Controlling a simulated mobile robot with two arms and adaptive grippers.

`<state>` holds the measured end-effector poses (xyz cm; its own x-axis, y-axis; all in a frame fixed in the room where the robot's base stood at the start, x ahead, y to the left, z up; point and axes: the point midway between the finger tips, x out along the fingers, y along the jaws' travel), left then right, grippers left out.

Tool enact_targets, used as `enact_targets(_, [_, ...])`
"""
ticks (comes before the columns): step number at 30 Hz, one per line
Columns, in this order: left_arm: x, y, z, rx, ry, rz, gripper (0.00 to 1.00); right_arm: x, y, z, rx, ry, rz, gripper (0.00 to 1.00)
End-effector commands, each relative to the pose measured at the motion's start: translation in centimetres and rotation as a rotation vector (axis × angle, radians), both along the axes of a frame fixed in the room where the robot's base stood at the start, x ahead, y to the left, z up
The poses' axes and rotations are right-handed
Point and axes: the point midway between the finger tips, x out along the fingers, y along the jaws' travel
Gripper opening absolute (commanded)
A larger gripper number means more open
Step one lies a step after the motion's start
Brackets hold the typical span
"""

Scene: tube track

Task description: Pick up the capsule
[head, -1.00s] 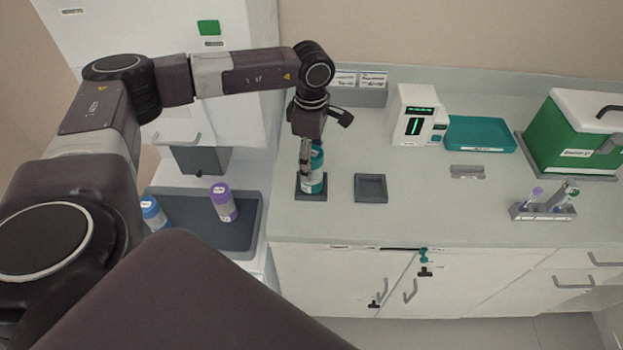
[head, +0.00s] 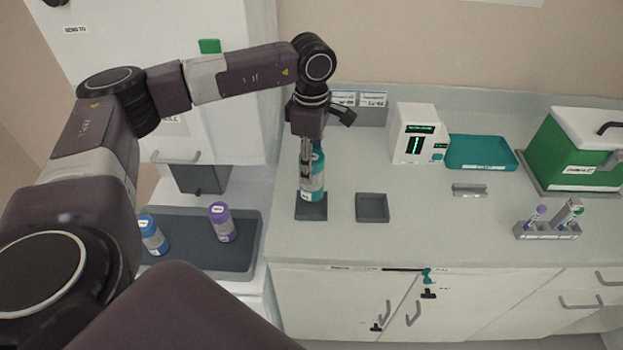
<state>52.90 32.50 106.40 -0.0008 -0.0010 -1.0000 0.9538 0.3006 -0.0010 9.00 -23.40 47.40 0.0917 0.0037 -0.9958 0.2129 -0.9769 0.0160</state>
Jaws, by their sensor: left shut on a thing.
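A clear capsule with teal ends (head: 313,187) is upright at the left of the counter. My left gripper (head: 306,172) points down and is shut on it, with the fingers covering part of its left side. The capsule is right over a dark square holder (head: 311,213), and its bottom looks slightly above the holder, though the gap is hard to judge. My right gripper is out of view.
An empty dark square holder (head: 372,208) sits to the right. A purple-capped capsule (head: 222,223) and a blue-capped one (head: 153,237) stand on a dark tray (head: 200,258) at left. A white device (head: 408,150), teal tray (head: 480,152), tube rack (head: 545,231) and green box (head: 570,155) are further right.

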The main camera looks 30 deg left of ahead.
Motion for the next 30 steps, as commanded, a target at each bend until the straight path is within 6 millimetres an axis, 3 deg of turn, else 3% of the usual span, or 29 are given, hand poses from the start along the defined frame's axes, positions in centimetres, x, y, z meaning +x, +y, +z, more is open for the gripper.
enact_targets(9, [0.1,-0.1,9.1,-0.002,-0.008,-0.001,0.08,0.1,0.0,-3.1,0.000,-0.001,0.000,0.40])
enact_targets(15, [0.1,0.0,13.3,-0.001,-0.004,-0.001,0.08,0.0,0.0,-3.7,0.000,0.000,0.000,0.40])
enact_targets(21, [0.0,0.0,15.0,0.001,-0.002,-0.001,0.08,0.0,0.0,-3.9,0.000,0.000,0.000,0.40])
enact_targets(30, [0.0,0.0,15.3,0.000,-0.001,-0.001,0.08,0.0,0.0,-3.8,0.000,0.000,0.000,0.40])
